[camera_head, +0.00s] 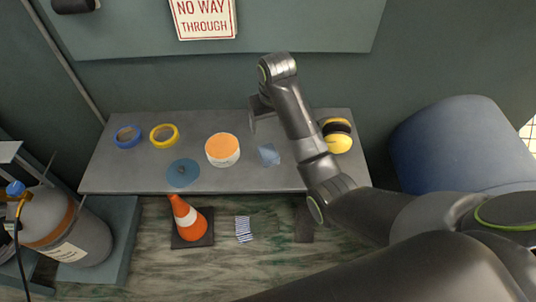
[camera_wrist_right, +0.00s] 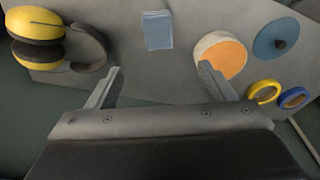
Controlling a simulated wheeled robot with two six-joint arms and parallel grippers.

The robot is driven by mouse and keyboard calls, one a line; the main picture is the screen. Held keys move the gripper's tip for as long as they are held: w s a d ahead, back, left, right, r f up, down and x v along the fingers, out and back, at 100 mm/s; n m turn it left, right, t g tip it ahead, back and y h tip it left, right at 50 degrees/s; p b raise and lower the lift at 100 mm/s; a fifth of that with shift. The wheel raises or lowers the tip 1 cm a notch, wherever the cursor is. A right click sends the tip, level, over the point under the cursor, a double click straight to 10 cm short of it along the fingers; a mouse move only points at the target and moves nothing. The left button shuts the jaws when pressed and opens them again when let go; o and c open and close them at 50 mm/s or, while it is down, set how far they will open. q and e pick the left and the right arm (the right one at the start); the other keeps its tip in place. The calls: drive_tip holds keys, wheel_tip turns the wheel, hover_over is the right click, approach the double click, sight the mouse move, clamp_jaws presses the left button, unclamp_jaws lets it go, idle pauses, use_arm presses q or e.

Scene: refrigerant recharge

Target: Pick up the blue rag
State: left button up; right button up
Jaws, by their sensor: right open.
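The blue rag (camera_head: 269,154) is a small, flat, folded pale-blue cloth lying on the grey bench, right of the orange-topped white tub. In the right wrist view the rag (camera_wrist_right: 157,31) lies flat beyond the fingertips, roughly centred between them. My right gripper (camera_head: 261,114) is above the back edge of the bench, behind the rag and apart from it. Its two fingers (camera_wrist_right: 160,80) are spread wide with nothing between them. My left gripper is not in view.
On the grey bench (camera_head: 220,183) are the tub (camera_head: 222,150), a blue disc (camera_head: 183,173), blue tape (camera_head: 127,136), yellow tape (camera_head: 164,137) and yellow earmuffs (camera_head: 338,137). An orange cone (camera_head: 188,219) and a striped cloth (camera_head: 244,229) are below the front edge. A blue barrel (camera_head: 450,140) stands right.

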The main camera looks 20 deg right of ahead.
hover_over(268, 152)
drive_tip(key=f, duration=1.1)
drive_tip(key=shift+s+a+f, duration=0.15)
drive_tip(key=shift+s+f, duration=0.1)
drive_tip(key=shift+f, duration=0.05)
drive_tip(key=shift+w+d+f, duration=0.1)
drive_tip(key=shift+w+f, duration=0.1)
drive_tip(key=shift+f, duration=1.15)
drive_tip(key=shift+w+d+f, duration=0.1)
drive_tip(key=shift+w+f, duration=0.05)
drive_tip(key=shift+f, duration=1.15)
drive_tip(key=c, duration=1)
wheel_tip(268, 152, up, 10)
drive_tip(key=shift+r, duration=0.1)
drive_tip(key=shift+c, duration=0.2)
drive_tip(key=o, duration=0.3)
drive_tip(key=shift+c, duration=1.1)
